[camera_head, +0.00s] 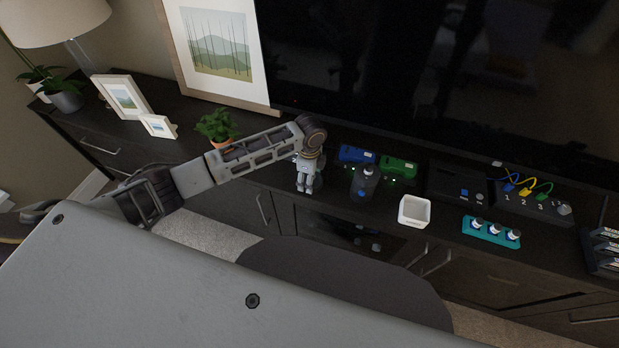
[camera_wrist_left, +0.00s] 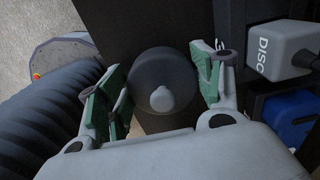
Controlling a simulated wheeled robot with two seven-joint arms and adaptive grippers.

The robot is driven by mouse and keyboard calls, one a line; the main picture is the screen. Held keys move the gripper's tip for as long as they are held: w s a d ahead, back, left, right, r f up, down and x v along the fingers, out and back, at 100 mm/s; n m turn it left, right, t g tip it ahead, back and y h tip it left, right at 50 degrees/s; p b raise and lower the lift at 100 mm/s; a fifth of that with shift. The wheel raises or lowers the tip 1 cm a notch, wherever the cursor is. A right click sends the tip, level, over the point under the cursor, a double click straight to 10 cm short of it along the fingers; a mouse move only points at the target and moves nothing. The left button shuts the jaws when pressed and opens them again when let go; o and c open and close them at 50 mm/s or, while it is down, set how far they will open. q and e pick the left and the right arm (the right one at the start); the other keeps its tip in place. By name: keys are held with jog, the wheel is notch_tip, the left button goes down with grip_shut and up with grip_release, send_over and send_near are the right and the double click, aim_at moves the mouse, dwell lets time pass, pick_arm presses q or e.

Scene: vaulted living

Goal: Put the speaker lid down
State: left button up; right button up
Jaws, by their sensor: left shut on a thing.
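My left gripper (camera_head: 306,182) hangs fingers-down at the front edge of the dark cabinet, left of a dark grey device with a blue button (camera_head: 364,182). In the left wrist view its green-padded fingers (camera_wrist_left: 163,92) are shut on a dark round piece with a pale central knob, which I take as the speaker lid (camera_wrist_left: 160,65). In the head view the lid cannot be made out between the fingers. What lies directly under the lid is hidden. My right gripper is not in view.
On the cabinet (camera_head: 290,178) stand a blue box (camera_head: 356,155), a green box (camera_head: 399,168), a white open bin (camera_head: 401,216) and a teal rack (camera_head: 470,231). A plant (camera_head: 217,125) stands behind the arm. In the wrist view, a grey block marked DISC (camera_wrist_left: 282,50) is to the right.

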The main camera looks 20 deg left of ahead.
pick_arm(q)
jog(key=o, duration=0.8)
jog(key=shift+f, duration=0.1)
jog(key=shift+r, duration=0.55)
notch_tip(320, 180, up, 10)
jog(key=shift+f+p, duration=0.1)
jog(key=shift+p, duration=0.35)
jog(key=shift+r, duration=0.7)
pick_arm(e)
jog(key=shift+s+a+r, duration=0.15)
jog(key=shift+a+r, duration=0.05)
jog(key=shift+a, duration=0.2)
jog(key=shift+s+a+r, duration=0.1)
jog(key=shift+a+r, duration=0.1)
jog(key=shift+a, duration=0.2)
